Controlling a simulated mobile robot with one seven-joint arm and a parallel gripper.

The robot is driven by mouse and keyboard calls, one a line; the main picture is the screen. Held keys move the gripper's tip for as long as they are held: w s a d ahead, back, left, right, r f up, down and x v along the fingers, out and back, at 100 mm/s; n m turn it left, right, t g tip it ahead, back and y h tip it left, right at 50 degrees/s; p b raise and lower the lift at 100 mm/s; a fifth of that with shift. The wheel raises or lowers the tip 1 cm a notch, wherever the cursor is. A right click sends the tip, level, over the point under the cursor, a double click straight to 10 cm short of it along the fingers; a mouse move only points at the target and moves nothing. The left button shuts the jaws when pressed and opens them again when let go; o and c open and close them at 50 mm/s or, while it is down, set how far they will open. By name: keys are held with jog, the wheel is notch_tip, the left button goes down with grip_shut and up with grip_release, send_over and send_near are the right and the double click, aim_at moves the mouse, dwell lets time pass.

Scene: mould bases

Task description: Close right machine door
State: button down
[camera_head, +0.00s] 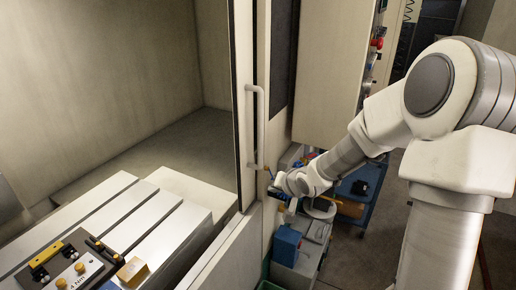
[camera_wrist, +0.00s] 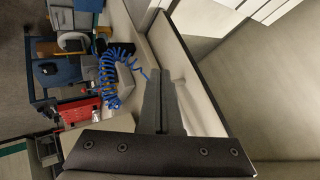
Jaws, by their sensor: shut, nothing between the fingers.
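The right machine door (camera_head: 243,60) shows as a narrow, pale upright panel with a dark edge. It stands at the right side of the machine opening, which is open to the left of it. Its long white vertical handle (camera_head: 250,125) is on the face towards me. My gripper (camera_head: 275,186) is just right of the handle's lower end; whether it touches the handle or door cannot be told. In the wrist view, the grey fingers (camera_wrist: 161,78) are together and empty, beside a pale panel with a dark edge (camera_wrist: 196,68).
Inside the machine is a slotted table (camera_head: 120,215) with a fixture (camera_head: 70,262) on it. A control cabinet (camera_head: 333,70) stands right of the door. Below my gripper are a blue box (camera_head: 286,245) and a blue cart (camera_head: 362,190). A coiled blue hose (camera_wrist: 108,70) hangs nearby.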

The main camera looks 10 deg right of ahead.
jog(key=w+d+m+t+y+p, duration=0.1)
jog(key=w+d+m+t+y, duration=0.5)
jog(key=m, duration=0.3)
jog(key=w+a+t+p, duration=0.1)
jog(key=w+a, duration=0.4)
jog(key=w, duration=0.3)
jog(key=shift+w+a+r+h+p, duration=0.2)
jog(key=shift+w+a+h+p, duration=0.15)
jog(key=shift+h+p, duration=0.05)
jog(key=shift+s+a, duration=0.1)
jog(key=shift+a, duration=0.05)
